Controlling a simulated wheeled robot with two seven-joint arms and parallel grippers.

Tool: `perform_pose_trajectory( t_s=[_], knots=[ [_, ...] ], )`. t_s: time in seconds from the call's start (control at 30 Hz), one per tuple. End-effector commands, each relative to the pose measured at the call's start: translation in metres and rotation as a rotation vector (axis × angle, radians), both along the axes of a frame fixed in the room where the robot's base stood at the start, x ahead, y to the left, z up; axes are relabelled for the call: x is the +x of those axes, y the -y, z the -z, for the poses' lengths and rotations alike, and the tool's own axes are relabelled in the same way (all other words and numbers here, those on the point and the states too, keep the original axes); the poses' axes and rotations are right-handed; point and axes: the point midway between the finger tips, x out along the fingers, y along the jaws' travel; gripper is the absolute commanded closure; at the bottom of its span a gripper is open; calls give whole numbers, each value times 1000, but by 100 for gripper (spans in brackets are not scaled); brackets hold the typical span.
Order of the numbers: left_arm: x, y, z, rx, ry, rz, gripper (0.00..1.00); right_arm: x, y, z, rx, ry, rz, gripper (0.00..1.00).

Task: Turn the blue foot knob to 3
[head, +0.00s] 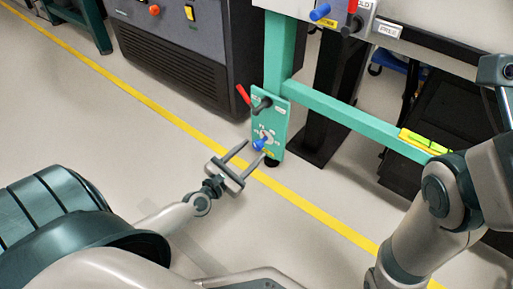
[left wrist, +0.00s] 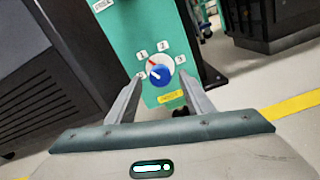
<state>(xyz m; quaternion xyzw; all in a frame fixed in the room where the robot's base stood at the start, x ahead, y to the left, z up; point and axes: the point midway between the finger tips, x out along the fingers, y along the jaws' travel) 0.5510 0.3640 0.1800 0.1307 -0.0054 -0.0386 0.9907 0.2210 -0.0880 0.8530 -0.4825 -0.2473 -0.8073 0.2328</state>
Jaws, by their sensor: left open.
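The blue foot knob (head: 260,144) sits low on a teal plate (head: 283,125) at the foot of a teal post. In the left wrist view the blue knob (left wrist: 160,74) is ringed by small white number labels, with 1, 2 and 3 from upper left to right. A red mark shows at its upper left edge and a pale mark on its left face; the exact setting is hard to tell. My left gripper (head: 254,149) is open and empty, its fingers reaching toward the knob, one on each side in the left wrist view (left wrist: 162,80). My right gripper is out of view.
A red-handled lever (head: 243,95) sits above the knob on the plate. A teal crossbar (head: 350,112) carries a yellow-green level (head: 424,142). A dark cabinet (head: 190,50) stands behind. A yellow line (head: 160,110) crosses the open floor.

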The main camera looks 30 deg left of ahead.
Motion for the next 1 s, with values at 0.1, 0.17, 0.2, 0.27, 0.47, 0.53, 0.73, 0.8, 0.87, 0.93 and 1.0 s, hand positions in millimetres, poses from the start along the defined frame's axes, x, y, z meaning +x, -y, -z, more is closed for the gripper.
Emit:
perform_pose_trajectory(
  t_s=[0.1,0.17,0.2,0.27,0.47,0.53,0.73,0.8,0.87,0.93,1.0],
  knots=[
    [17,1,0,-2,1,-2,53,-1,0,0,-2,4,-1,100],
    [23,2,0,-2,1,-1,53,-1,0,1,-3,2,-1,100],
    [26,2,0,-2,0,-1,53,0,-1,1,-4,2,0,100],
    [30,2,0,-2,0,-1,53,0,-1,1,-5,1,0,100],
    [35,3,0,0,-1,1,53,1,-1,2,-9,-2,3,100],
    [35,3,0,0,-1,1,53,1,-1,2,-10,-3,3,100],
    [35,3,0,-1,-1,1,67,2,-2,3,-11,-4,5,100],
    [35,3,0,-1,-1,1,84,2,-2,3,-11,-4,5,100],
    [35,3,0,-1,-1,1,94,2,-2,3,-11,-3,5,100],
    [35,3,0,-1,-1,1,94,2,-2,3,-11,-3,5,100],
    [35,3,0,1,-1,1,94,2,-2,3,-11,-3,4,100]
  ],
)
